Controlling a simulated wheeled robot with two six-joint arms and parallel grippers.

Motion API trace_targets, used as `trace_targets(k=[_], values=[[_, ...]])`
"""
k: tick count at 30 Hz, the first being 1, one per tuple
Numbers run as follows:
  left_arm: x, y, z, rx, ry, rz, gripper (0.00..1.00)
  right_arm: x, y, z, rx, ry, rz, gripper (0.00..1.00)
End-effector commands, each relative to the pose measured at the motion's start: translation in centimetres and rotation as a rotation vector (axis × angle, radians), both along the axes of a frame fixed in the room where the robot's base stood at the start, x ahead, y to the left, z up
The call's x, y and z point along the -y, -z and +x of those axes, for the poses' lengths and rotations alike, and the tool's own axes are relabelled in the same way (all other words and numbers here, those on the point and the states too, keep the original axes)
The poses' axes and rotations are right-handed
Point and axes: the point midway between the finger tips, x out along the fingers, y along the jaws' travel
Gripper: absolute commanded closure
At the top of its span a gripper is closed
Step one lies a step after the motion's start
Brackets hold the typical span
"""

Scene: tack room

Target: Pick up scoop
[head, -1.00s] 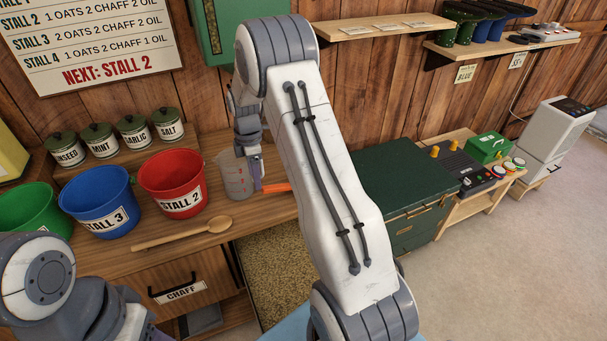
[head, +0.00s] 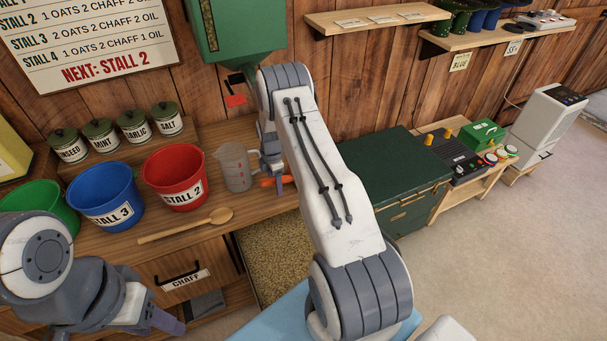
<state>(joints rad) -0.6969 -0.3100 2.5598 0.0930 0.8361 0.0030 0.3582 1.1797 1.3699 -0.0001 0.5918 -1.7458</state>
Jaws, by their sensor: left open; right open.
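An orange object (head: 266,182), perhaps the scoop, lies on the wooden counter right of the measuring jug; its full shape is hidden by my gripper. My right gripper (head: 276,177) is open, pointing down right at the orange object; I cannot tell whether it touches. My white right arm hides the counter behind it. A wooden spoon (head: 190,226) lies on the counter's front, in front of the red bucket. My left gripper (head: 168,320) is open and empty at the lower left, in front of the chaff drawer.
A clear measuring jug (head: 236,168) stands close left of my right gripper. Red (head: 176,178), blue (head: 106,196) and green (head: 35,205) buckets line the counter. A green dispenser (head: 238,30) with a red lever hangs above. An open grain bin (head: 272,262) sits below.

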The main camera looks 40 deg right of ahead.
Motion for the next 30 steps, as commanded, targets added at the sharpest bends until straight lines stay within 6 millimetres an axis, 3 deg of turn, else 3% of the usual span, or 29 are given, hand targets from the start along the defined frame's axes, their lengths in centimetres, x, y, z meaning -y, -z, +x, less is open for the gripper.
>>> trace_targets(k=[4, 11, 16, 17, 30], values=[[0.0, -0.51, -0.01, 0.0, 0.001, 0.0, 0.5, -0.01, 1.13, -0.04, -0.001, 0.0, 0.0, 0.36], [-0.01, -0.42, -0.01, 0.0, 0.001, 0.0, 0.5, 0.01, 1.31, -0.03, 0.0, 0.001, 0.0, 0.36], [-0.01, -0.42, -0.01, 0.0, 0.001, 0.0, 0.5, 0.01, 1.29, -0.03, 0.0, 0.001, 0.0, 0.97], [-0.01, -0.42, -0.01, 0.0, 0.001, 0.0, 0.5, 0.01, 1.29, -0.03, 0.0, 0.001, 0.0, 1.0], [-0.01, -0.04, -0.01, 0.0, 0.001, 0.0, 0.5, 0.07, 0.71, 0.09, 0.003, 0.001, -0.002, 1.0]])
